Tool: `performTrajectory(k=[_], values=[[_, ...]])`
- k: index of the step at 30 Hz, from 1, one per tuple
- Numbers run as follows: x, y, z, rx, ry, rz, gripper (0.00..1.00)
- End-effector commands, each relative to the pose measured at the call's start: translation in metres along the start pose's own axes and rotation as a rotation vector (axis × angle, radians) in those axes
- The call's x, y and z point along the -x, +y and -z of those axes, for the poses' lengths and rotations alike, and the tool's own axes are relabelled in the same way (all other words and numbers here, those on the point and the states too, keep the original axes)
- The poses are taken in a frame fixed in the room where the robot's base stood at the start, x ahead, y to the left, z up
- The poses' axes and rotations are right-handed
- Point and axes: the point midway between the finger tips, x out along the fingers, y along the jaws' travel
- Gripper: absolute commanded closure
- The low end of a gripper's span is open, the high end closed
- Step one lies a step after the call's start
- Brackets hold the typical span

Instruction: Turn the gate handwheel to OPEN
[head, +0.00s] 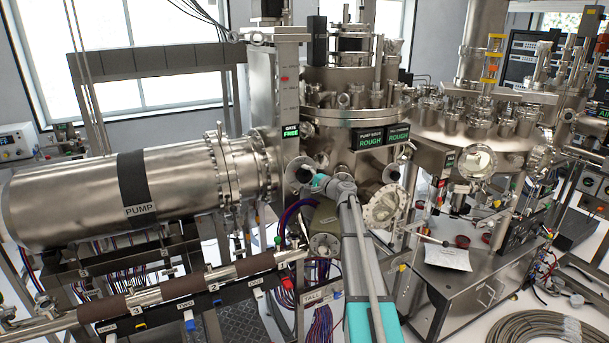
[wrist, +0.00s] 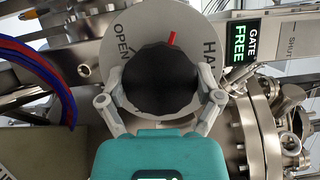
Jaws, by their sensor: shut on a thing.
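The gate handwheel (wrist: 158,82) is a black lobed knob in front of a round grey dial plate (wrist: 92,48) in the wrist view. OPEN is printed at the plate's upper left, and a partly hidden word starting "HA" is at its right. A red mark (wrist: 171,39) shows just above the knob, right of its top, between the two words. My gripper (wrist: 161,92) has its two grey fingers shut on the knob from left and right.
A strip reading SHUT (wrist: 291,40) stands right of the sign. A flanged steel port (wrist: 268,118) is close to the right finger, and red and blue hoses (wrist: 40,68) hang at left. The large PUMP cylinder (head: 80,195) lies left of my arm; chambers stand behind.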

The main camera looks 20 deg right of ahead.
Motion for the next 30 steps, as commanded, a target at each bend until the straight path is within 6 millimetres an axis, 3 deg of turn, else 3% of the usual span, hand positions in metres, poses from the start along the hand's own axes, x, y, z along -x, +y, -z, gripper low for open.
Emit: performTrajectory(k=[15,16,18,30], values=[[0.0005,0.0008,0.0000,0.025,0.001,-0.011,0.64],[0.0005,0.0008,0.0000,0.025,0.001,-0.011,0.11],[0.0005,0.0008,-0.0001,0.024,0.001,-0.011,0.00],[0.0003,0.0006,-0.0001,0.022,0.001,-0.010,0.00]])
